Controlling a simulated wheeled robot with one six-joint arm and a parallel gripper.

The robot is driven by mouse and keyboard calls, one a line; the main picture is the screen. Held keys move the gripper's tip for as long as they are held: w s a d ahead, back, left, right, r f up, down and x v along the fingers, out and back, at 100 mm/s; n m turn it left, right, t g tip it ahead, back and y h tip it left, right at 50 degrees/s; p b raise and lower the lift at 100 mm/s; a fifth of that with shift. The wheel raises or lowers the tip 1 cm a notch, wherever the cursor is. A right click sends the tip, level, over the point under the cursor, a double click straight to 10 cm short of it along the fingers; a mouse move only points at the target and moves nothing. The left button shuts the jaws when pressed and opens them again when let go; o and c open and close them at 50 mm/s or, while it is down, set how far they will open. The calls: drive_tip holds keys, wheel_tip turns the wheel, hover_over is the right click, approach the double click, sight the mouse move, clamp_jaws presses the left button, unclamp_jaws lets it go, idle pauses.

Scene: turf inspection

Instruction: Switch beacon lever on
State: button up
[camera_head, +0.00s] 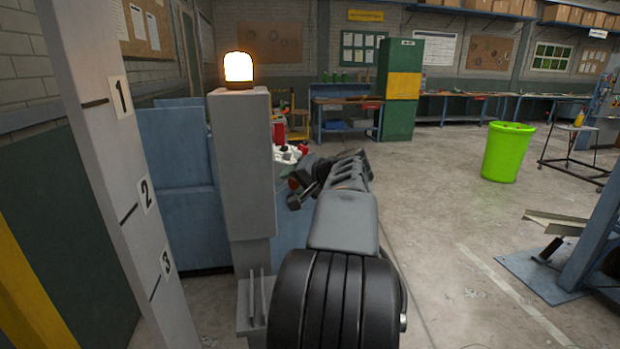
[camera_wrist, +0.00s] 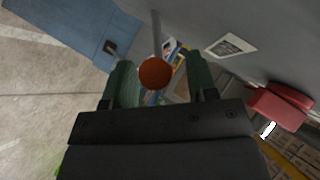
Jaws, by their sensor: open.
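The lever shows in the wrist view as a thin grey rod ending in an orange-red round knob (camera_wrist: 156,72). My gripper (camera_wrist: 162,66) is open, with one green finger on each side of the knob. Gaps show beside the knob; whether either finger touches it I cannot tell. The beacon (camera_head: 239,67) on top of the grey post (camera_head: 243,150) glows bright yellow-white in the head view. My arm reaches past the post's right side there and hides most of the lever area.
A label plate (camera_wrist: 231,45) and a red part (camera_wrist: 279,107) are on or near the grey surface. A blue cabinet (camera_head: 175,150) stands behind the post, and a numbered pillar (camera_head: 105,150) at left. A green bin (camera_head: 506,152) stands right on open floor.

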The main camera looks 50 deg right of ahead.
drive_tip(key=v, duration=1.3)
drive_tip(key=shift+s, duration=0.1)
wheel_tip(320, 180, down, 8)
drive_tip(key=s+m+g+h, duration=0.1)
drive_tip(key=s+m+g, duration=0.1)
drive_tip(key=m+g, duration=0.1)
drive_tip(key=w+a+f+n+g+p, duration=0.2)
drive_tip(key=w+a+f+g, duration=0.15)
drive_tip(key=a+f, duration=0.3)
drive_tip(key=a+f+n+g+y+p, duration=0.1)
drive_tip(key=a+n+p, duration=0.6)
drive_tip(key=a, duration=1.9)
drive_tip(key=f+n+g, duration=0.1)
drive_tip(key=n+g, duration=0.1)
drive_tip(key=n, duration=0.4)
drive_tip(key=shift+w+a+f+n, duration=0.2)
drive_tip(key=shift+w+a+n, duration=0.1)
drive_tip(key=shift+w+a, duration=0.05)
drive_tip(key=shift+c, duration=1)
drive_tip(key=shift+d, duration=0.15)
